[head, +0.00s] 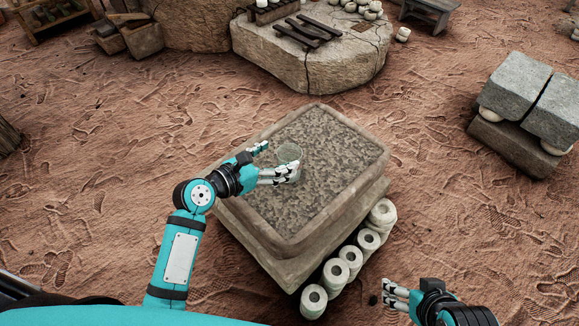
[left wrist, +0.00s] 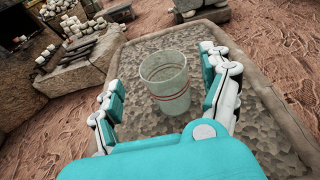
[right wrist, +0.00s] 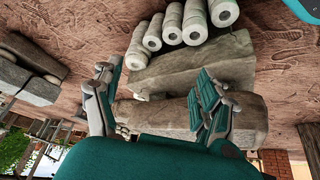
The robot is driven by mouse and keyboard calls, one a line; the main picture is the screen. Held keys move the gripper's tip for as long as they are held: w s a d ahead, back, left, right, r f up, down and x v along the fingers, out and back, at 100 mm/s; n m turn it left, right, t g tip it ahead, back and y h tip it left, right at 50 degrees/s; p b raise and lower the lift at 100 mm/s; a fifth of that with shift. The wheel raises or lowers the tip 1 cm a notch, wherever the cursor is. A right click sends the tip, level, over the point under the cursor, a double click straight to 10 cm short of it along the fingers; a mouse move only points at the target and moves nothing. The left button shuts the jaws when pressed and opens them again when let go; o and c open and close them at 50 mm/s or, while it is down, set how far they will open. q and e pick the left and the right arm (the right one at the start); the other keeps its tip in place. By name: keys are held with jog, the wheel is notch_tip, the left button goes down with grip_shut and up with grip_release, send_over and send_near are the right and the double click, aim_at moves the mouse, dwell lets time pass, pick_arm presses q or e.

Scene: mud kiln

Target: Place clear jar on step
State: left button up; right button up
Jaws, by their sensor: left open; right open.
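The clear jar (head: 289,154) stands upright on the speckled top of the stone block (head: 335,205). In the left wrist view the jar (left wrist: 165,82) is see-through and greenish, with a reddish band around it. My left gripper (head: 270,160) is open beside the jar; in its wrist view the fingers (left wrist: 163,92) are spread to either side, and the jar lies between and slightly beyond them. I cannot tell whether they touch it. My right gripper (head: 392,297) is open and empty, low at the right of the block; its spread fingers (right wrist: 155,95) show in the right wrist view.
Several pale cylinders (head: 351,258) line the block's right side on the sand. A rock platform (head: 320,72) with dark bars (head: 307,33) stands at the back. Grey stone slabs (head: 515,85) stand at right. The block's top right is clear, and open sand surrounds it.

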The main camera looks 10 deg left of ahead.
aim_at(297, 151)
pick_arm(q)
jog(key=b+x, duration=0.1)
jog(key=x, duration=0.1)
jog(key=f+b+x, duration=0.1)
jog(key=x, duration=0.1)
jog(key=shift+w+d+f, duration=0.1)
jog(key=shift+d, duration=0.1)
jog(key=shift+w+d+b, duration=0.1)
jog(key=shift+w+b, duration=0.1)
jog(key=shift+b, duration=0.1)
jog(key=c, duration=1.4)
pick_arm(e)
jog(key=w+a+r+t+y, duration=0.2)
jog(key=w+a+r+t, duration=0.1)
jog(key=w+r+t, duration=0.4)
jog(key=w, duration=0.3)
jog(key=shift+a, duration=0.35)
pick_arm(q)
jog(key=shift+o, duration=0.2)
pick_arm(e)
jog(key=shift+s, duration=0.1)
